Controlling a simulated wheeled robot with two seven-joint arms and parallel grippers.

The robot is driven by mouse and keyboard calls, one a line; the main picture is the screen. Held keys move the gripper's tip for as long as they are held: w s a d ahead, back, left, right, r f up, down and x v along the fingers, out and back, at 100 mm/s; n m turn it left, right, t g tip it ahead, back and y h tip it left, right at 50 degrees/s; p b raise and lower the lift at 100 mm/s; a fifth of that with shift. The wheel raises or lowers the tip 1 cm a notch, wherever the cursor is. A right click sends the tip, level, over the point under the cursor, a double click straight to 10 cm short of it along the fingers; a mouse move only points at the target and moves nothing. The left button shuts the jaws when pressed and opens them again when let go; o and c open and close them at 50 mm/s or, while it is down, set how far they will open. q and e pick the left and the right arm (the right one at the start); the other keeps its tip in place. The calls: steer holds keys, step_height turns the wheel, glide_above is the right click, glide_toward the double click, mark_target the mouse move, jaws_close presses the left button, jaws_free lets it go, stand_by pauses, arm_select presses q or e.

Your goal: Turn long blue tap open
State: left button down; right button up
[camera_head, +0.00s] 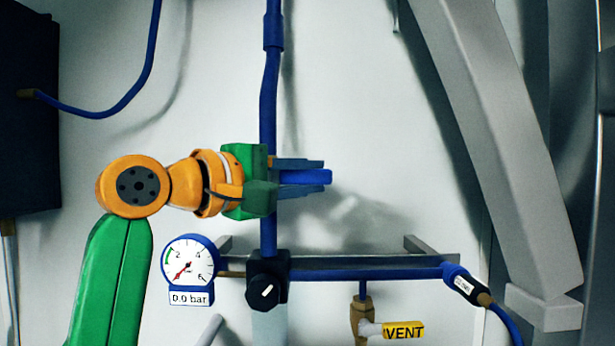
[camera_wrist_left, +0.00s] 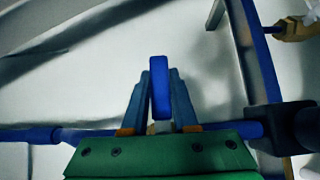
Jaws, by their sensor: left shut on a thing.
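The long blue tap (camera_head: 318,177) is a blue lever that sticks out to the right of the vertical blue pipe (camera_head: 269,105) in the head view. My left gripper (camera_head: 305,177) comes in from the left, its fingers on both sides of the lever. In the left wrist view the blue lever (camera_wrist_left: 159,88) stands upright between the two fingertips of my left gripper (camera_wrist_left: 160,95), which is shut on it. The tap's body is hidden behind the gripper. My right gripper is not in view.
A pressure gauge (camera_head: 190,261) reading 0.0 bar and a black knob (camera_head: 267,289) sit below the gripper. A horizontal blue pipe (camera_head: 365,273) runs right from the knob, above a yellow VENT tag (camera_head: 404,331). A dark box (camera_head: 25,110) is at the far left and a grey beam (camera_head: 490,130) slants down at the right.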

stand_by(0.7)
arm_select(q)
steer(key=shift+r+n+t+h+b, duration=0.25)
steer(key=shift+n+t+h+b, duration=0.15)
steer(key=shift+n+b, duration=0.3)
steer(key=shift+a+r+n+t+h+b, duration=0.1)
steer(key=shift+r+n+t+h+b, duration=0.3)
steer(key=shift+r+n+t+b, duration=0.3)
steer(key=n+t, duration=0.1)
steer(key=r+n+b, duration=0.1)
steer(key=shift+a+r+n+t, duration=0.1)
steer(key=shift+a+n+t, duration=0.2)
steer(key=shift+t, duration=0.1)
steer(key=shift+a+r+n+t, duration=0.15)
steer(key=shift+r+n+t, duration=0.1)
steer(key=shift+n+t, duration=0.25)
steer(key=shift+r, duration=0.1)
steer(key=c, duration=0.7)
jaws_free()
steer(key=shift+c, duration=0.2)
steer(key=shift+o, duration=0.3)
